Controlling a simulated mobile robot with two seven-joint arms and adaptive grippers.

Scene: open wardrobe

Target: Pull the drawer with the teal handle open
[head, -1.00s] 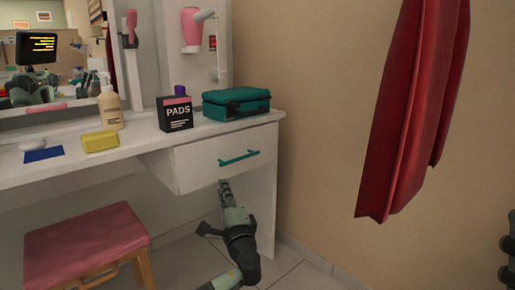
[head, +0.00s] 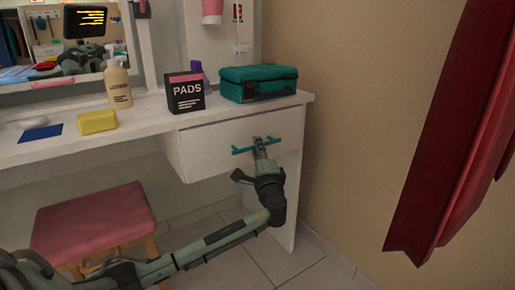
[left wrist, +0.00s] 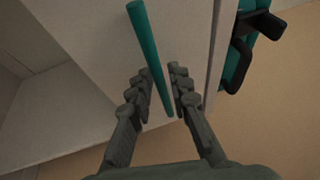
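The white drawer (head: 205,155) under the right end of the vanity top looks closed in the head view. Its teal bar handle (head: 243,150) is partly covered by my left gripper (head: 259,143), which reaches it from below. In the left wrist view the teal handle (left wrist: 147,50) runs in between the two fingers of my left gripper (left wrist: 158,85). The fingers are apart, one on each side of the bar, with a gap showing. My right gripper is in neither view.
A teal case (head: 258,83), a PADS box (head: 186,92), a lotion bottle (head: 118,83) and a yellow block (head: 97,121) stand on the vanity top (head: 150,122). A pink stool (head: 92,220) is at lower left. Red cloth (head: 445,150) hangs at right.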

